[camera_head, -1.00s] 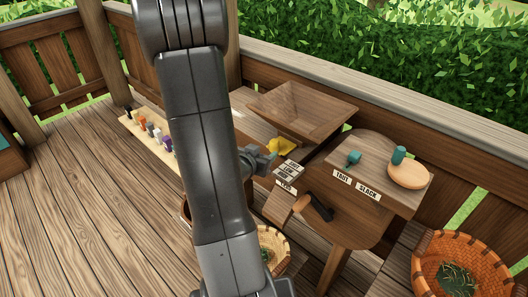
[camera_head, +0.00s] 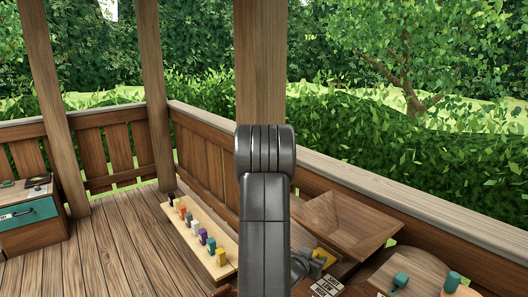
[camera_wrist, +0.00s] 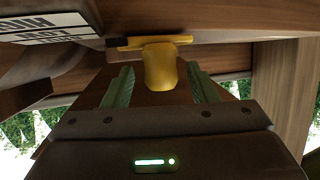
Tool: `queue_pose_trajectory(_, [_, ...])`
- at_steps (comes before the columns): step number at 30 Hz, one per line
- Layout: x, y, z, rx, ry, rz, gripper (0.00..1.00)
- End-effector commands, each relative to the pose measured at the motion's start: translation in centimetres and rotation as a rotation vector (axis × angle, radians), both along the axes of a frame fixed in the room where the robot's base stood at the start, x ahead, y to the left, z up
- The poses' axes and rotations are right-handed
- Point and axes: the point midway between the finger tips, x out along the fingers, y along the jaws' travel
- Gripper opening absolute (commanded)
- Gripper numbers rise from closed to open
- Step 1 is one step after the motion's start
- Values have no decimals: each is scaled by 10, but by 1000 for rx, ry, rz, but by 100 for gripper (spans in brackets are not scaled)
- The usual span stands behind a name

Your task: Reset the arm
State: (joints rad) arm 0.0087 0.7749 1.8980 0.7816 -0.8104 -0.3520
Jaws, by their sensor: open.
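My arm (camera_head: 264,225) rises through the middle of the head view, and its grey wrist end (camera_head: 306,264) shows low at its right side. In the wrist view my gripper (camera_wrist: 160,86) has two green fingers spread apart, with nothing clamped between them. A yellow piece (camera_wrist: 163,68) with a wider yellow bar on top lies straight ahead, in line with the gap. I cannot tell its exact distance. In the head view a yellow thing (camera_head: 324,257) shows just right of the wrist end. The fingertips are not clear in the head view.
A wooden hopper-like tray (camera_head: 345,225) stands right of my arm by the railing. A table with teal knobs (camera_head: 401,280) is at the lower right. A board (camera_head: 205,238) with several coloured blocks lies at left. A teal-drawer cabinet (camera_head: 28,214) stands far left. Floor at left is clear.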

Motion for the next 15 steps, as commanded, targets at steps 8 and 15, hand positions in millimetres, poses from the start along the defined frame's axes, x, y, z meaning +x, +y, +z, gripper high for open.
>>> queue_pose_trajectory(8, [27,-18,-13,1,1,-1,53])
queue_pose_trajectory(15, [26,-16,-14,1,1,1,53])
